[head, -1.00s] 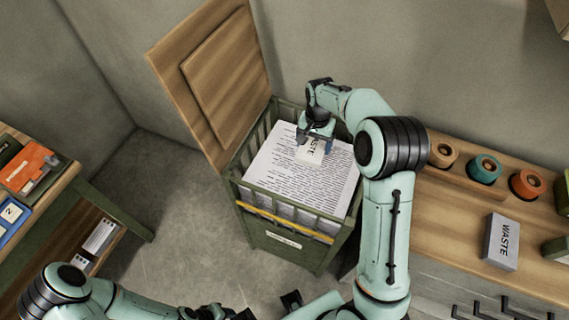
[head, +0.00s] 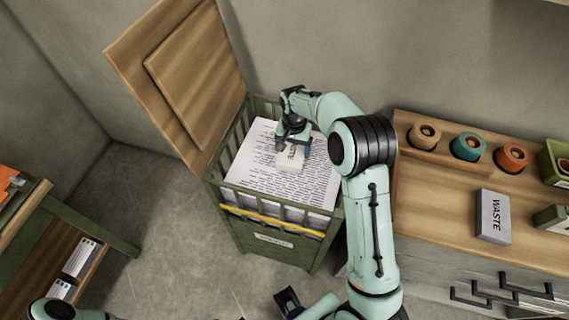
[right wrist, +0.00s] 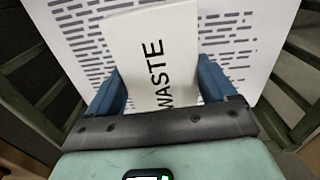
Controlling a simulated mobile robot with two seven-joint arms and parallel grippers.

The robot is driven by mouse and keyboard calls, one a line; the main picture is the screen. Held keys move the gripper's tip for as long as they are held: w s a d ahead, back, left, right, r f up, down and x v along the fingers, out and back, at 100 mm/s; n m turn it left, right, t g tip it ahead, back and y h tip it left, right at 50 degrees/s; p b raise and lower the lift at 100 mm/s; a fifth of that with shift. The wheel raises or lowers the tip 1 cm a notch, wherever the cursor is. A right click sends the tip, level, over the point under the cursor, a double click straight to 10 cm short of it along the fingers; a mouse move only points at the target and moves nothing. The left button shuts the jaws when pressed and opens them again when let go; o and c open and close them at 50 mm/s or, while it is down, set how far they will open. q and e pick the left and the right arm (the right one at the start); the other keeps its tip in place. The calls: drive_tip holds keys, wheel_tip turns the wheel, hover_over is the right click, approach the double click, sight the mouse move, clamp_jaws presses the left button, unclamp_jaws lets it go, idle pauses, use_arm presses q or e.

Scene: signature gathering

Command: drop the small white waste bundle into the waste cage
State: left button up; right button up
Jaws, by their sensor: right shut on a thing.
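The small white waste bundle (head: 291,160) is in my right gripper (head: 294,146), over the printed sheets inside the waste cage. In the right wrist view the bundle (right wrist: 153,50) reads "WASTE" and sits between the blue fingers of the gripper (right wrist: 160,85). I cannot tell whether the bundle touches the sheets. The waste cage (head: 270,241) is green with slatted sides, a yellow bar and a front label. Its wooden lid (head: 180,80) stands open at the back left.
Printed paper (head: 262,180) fills the cage nearly to the rim. A wooden counter (head: 450,190) at right holds several coloured rolls and a grey block marked "WASTE" (head: 493,217). A shelf unit (head: 60,225) stands at left. The floor between is clear.

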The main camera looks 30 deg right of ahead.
drive_tip(key=o, duration=1)
drive_tip(key=shift+c, duration=0.2)
wheel_tip(320, 180, up, 14)
drive_tip(key=p, duration=0.1)
drive_tip(key=shift+f, duration=0.25)
